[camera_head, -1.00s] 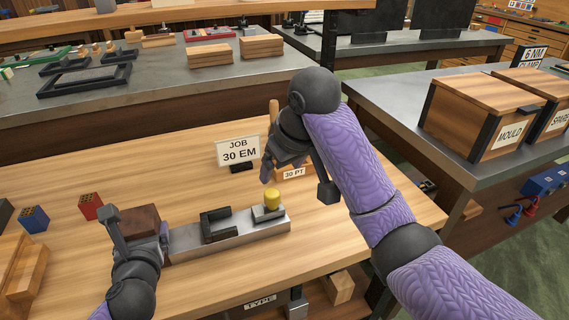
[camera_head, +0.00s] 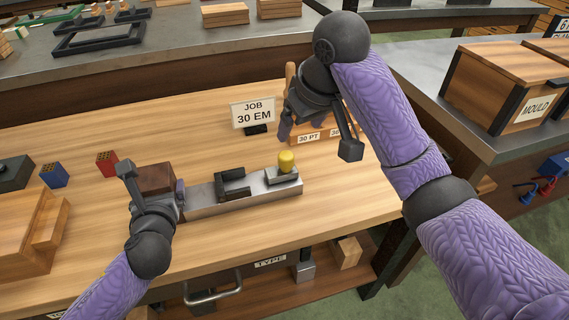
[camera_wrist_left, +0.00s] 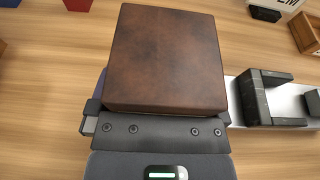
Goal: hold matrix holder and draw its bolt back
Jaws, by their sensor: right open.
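The matrix holder (camera_head: 210,206) is a long light metal bar on the wooden bench, with a black bracket (camera_head: 233,186) on it and a yellow knob (camera_head: 286,160) on a small block at its right end. A brown block (camera_head: 156,178) stands at its left end; it fills the middle of the left wrist view (camera_wrist_left: 165,60). My left gripper (camera_head: 163,196) is around this block and appears shut on it; one finger shows against its right side, and the block hides much of the grip. My right gripper (camera_head: 290,125) is open and empty, above and behind the yellow knob.
A "JOB 30 EM" sign (camera_head: 253,113) stands behind the bar. A wooden holder labelled "30 PT" (camera_head: 308,138) is close to my right gripper. A red block (camera_head: 107,163), a blue block (camera_head: 54,175) and a wooden tray (camera_head: 25,235) lie left. Bare bench lies before the bar.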

